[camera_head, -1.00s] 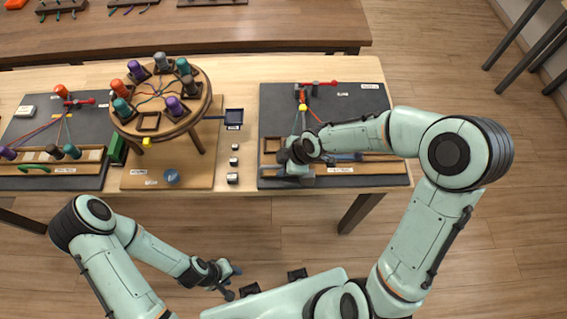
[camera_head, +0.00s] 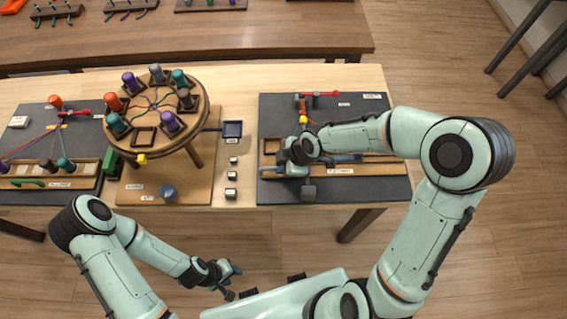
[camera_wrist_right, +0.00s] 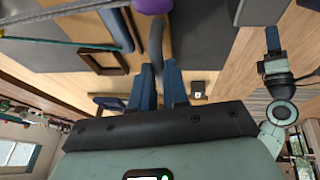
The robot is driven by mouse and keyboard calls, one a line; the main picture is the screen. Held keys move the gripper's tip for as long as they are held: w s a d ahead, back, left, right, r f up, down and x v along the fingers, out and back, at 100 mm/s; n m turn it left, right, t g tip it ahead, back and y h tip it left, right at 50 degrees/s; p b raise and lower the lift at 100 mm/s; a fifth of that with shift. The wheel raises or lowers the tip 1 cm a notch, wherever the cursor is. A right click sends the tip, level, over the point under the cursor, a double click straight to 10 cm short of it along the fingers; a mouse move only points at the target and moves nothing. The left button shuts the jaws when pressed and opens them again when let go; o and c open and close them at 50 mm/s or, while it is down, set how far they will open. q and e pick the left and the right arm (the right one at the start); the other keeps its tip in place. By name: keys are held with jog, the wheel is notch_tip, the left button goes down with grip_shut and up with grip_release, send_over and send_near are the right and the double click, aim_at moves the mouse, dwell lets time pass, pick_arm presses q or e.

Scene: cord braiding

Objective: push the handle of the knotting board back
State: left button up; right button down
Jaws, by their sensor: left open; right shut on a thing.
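The dark knotting board (camera_head: 365,188) lies at the right of the table, with a wooden rail across it and a red lever (camera_head: 328,93) at its far end. My right gripper (camera_head: 292,162) is low over the rail's left end. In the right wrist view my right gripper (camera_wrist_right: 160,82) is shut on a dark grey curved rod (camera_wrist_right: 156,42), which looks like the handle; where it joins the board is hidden. My left gripper (camera_head: 231,281) is open and empty, in front of the table.
A round braiding stand (camera_head: 190,133) with several coloured bobbins is left of the board. A small blue tray (camera_head: 233,129) and small blocks (camera_head: 231,176) lie between them. Another dark board (camera_head: 30,125) is at far left. My right forearm covers part of the board.

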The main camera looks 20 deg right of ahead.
jog(key=shift+w+d+r+t, duration=0.1)
jog(key=shift+w+r+t, duration=0.1)
jog(key=shift+t, duration=0.1)
jog(key=c, duration=1.3)
grip_release()
jog(key=shift+o, duration=0.9)
jog(key=shift+w+f, duration=0.15)
pick_arm(q)
jog(key=shift+s, duration=0.15)
jog(key=shift+a, duration=0.1)
jog(key=shift+w+r+p, duration=0.95)
jog(key=shift+w+r, duration=0.05)
jog(key=shift+r, duration=0.15)
pick_arm(e)
jog(key=v, duration=1.3)
jog(key=shift+d, duration=0.15)
